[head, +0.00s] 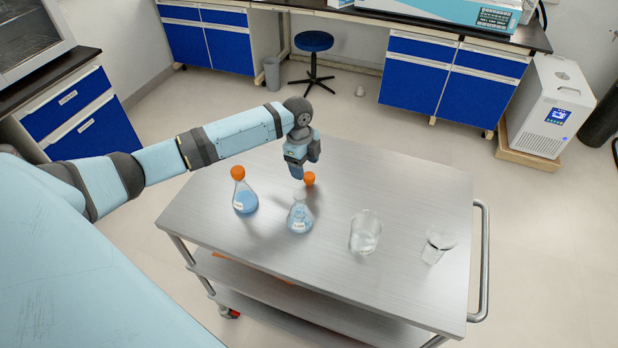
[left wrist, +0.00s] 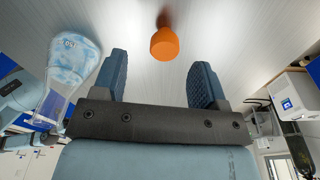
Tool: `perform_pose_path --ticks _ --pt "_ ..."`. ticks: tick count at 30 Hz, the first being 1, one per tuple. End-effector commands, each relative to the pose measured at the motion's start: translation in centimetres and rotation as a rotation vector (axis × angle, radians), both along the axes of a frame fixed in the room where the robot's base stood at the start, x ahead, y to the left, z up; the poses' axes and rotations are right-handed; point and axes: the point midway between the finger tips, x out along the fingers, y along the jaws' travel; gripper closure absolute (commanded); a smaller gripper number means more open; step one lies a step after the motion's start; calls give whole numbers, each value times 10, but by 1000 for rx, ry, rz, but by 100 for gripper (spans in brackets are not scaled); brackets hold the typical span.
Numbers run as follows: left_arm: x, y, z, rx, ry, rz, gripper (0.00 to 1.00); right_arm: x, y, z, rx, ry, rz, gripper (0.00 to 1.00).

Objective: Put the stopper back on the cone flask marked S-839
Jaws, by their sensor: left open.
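A loose orange stopper (head: 309,179) is by the tabletop, just behind the open flask. An unstoppered cone flask (head: 300,214) with pale blue liquid and a white label stands upright on the cart; its label is too small to read. My left gripper (head: 299,172) points down above the cart, close to the stopper. In the left wrist view the left gripper (left wrist: 160,72) is open and empty, and the stopper (left wrist: 165,43) lies just beyond the gap between the fingertips. The open flask (left wrist: 68,75) stands beside the fingers there. My right gripper is out of view.
A second cone flask (head: 244,194) with blue liquid wears an orange stopper, left of the open flask. Two clear beakers, a larger one (head: 365,233) and a smaller one (head: 437,247), stand to the right. The metal cart top (head: 410,190) is clear at the back right.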

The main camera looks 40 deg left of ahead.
Motion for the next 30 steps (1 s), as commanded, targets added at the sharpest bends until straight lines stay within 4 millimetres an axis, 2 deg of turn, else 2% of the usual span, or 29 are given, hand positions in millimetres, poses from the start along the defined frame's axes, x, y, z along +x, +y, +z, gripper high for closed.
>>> perform_pose_path --ticks 5,16,27,28,30 --pt "0 -1 -2 0 1 0 34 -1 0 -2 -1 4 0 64" --pt "6 -9 -48 0 1 1 34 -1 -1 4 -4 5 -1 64" --pt "6 -10 -51 1 0 -1 34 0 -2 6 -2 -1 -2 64" --pt "6 -10 -51 1 0 0 36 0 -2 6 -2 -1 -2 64" --pt "6 -10 -51 1 0 0 52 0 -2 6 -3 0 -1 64"
